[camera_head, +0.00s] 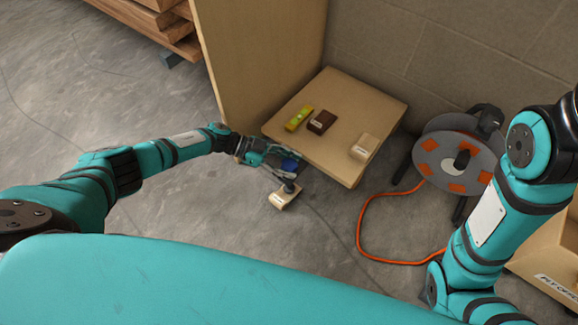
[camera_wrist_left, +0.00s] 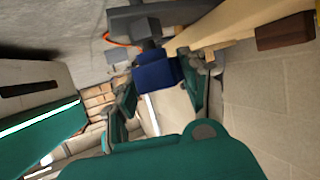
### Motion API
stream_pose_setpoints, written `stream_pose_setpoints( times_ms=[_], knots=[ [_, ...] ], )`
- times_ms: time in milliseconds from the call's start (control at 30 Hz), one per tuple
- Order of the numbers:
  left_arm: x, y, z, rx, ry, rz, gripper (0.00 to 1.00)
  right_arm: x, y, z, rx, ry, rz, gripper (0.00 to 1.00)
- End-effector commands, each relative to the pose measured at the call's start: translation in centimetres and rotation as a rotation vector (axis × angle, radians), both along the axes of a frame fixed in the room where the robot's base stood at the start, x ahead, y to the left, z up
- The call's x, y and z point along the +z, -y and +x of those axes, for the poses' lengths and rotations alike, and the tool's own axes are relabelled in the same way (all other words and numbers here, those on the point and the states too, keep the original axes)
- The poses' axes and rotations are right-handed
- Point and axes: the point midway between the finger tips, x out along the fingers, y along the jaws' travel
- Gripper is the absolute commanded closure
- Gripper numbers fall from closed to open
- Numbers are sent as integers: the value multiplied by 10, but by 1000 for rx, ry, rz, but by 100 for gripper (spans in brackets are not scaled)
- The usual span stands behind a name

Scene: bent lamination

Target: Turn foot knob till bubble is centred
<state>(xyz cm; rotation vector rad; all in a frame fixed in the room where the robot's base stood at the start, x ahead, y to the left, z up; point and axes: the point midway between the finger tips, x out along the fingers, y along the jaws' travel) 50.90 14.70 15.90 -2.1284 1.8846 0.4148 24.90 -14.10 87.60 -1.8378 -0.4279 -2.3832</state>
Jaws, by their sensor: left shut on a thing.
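A yellow spirit level (camera_head: 299,118) with a green vial lies on the small wooden platform (camera_head: 285,145); its bubble is too small to read. Below the platform's front corner is the blue foot knob (camera_head: 290,165), with a dark stem and a pale labelled foot block (camera_head: 285,196) under it. My left gripper (camera_head: 280,162) is at the knob. In the left wrist view the blue knob (camera_wrist_left: 157,72) sits between the fingertips of the left gripper (camera_wrist_left: 160,88), which is shut on it. My right arm shows at the right, but its gripper is out of view.
A tall wooden panel (camera_head: 258,60) stands behind left. A cable reel (camera_head: 455,160) with orange cable (camera_head: 362,225) and a cardboard box (camera_head: 550,262) are at the right.

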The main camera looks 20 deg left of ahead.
Motion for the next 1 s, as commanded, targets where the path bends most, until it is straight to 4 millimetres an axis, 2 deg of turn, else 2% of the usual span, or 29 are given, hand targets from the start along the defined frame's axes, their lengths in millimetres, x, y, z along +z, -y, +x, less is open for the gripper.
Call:
stream_pose_setpoints(
  times_ms=[33,567,600,767,1000],
  knots=[
    [-7,-2,-2,-10,-1,13,88,-1,0,-2,0,6,0,31],
    [-7,-2,-4,-34,-5,16,88,1,0,-4,-1,15,-1,31],
    [-8,-2,-4,-34,-5,16,54,1,0,-4,-1,15,-1,31],
    [-5,-1,-3,-34,-3,11,33,1,-1,-4,0,14,-1,31],
    [-3,-1,-1,-33,-2,7,31,1,0,-4,-1,14,-1,31]
  ],
)
